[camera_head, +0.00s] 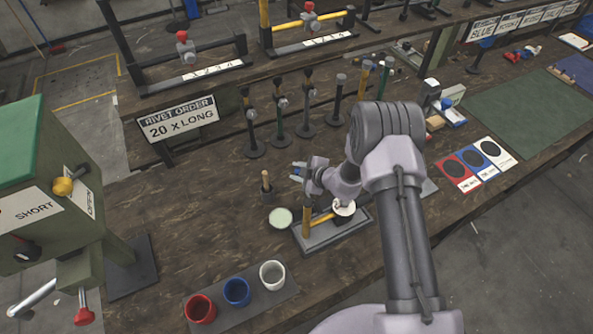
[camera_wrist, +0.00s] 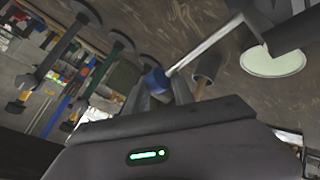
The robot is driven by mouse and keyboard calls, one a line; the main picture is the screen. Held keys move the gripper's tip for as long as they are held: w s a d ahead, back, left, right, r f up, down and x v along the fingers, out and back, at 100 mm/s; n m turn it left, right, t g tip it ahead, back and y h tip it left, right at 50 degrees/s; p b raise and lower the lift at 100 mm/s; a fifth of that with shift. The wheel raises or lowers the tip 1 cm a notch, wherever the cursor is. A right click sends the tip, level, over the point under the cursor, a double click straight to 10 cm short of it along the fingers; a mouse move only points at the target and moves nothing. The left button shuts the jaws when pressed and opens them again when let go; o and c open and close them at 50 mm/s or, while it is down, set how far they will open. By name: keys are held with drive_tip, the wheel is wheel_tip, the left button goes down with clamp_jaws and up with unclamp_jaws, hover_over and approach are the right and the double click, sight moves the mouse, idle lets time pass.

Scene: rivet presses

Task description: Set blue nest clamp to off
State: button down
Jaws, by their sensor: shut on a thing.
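The blue knob (camera_wrist: 155,80) of the clamp lever sits between my fingertips in the wrist view. A thin metal rod (camera_wrist: 205,47) runs from the knob to the upper right. My gripper (camera_head: 299,173) is shut on the knob, and it also shows in the wrist view (camera_wrist: 160,92). In the head view the gripper is just behind a low grey fixture (camera_head: 318,240) with a yellow post (camera_head: 306,222) and a white round part. My arm hides part of this fixture. I cannot read any on or off mark on the clamp.
A short wooden-handled tool (camera_head: 266,183) and a pale green disc (camera_head: 281,218) are left of my gripper. Red (camera_head: 200,309), blue (camera_head: 237,292) and white (camera_head: 272,274) cups stand in front. Several upright tools and a rivet order sign (camera_head: 178,119) stand behind. A green press (camera_head: 45,195) is at left.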

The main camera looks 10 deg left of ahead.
drive_tip(key=shift+s+d+f, duration=0.1)
drive_tip(key=shift+d+f, duration=0.2)
drive_tip(key=shift+f, duration=0.1)
drive_tip(key=c, duration=1.4)
unclamp_jaws()
drive_tip(key=o, duration=0.3)
drive_tip(key=shift+w+d+f, duration=0.1)
drive_tip(key=shift+w, duration=0.15)
drive_tip(key=shift+s+d+r, duration=0.1)
drive_tip(key=shift+r, duration=0.3)
drive_tip(key=p+v, duration=0.2)
drive_tip(key=v, duration=1.4)
drive_tip(key=shift+s+d+r, duration=0.2)
drive_tip(key=shift+r, duration=0.05)
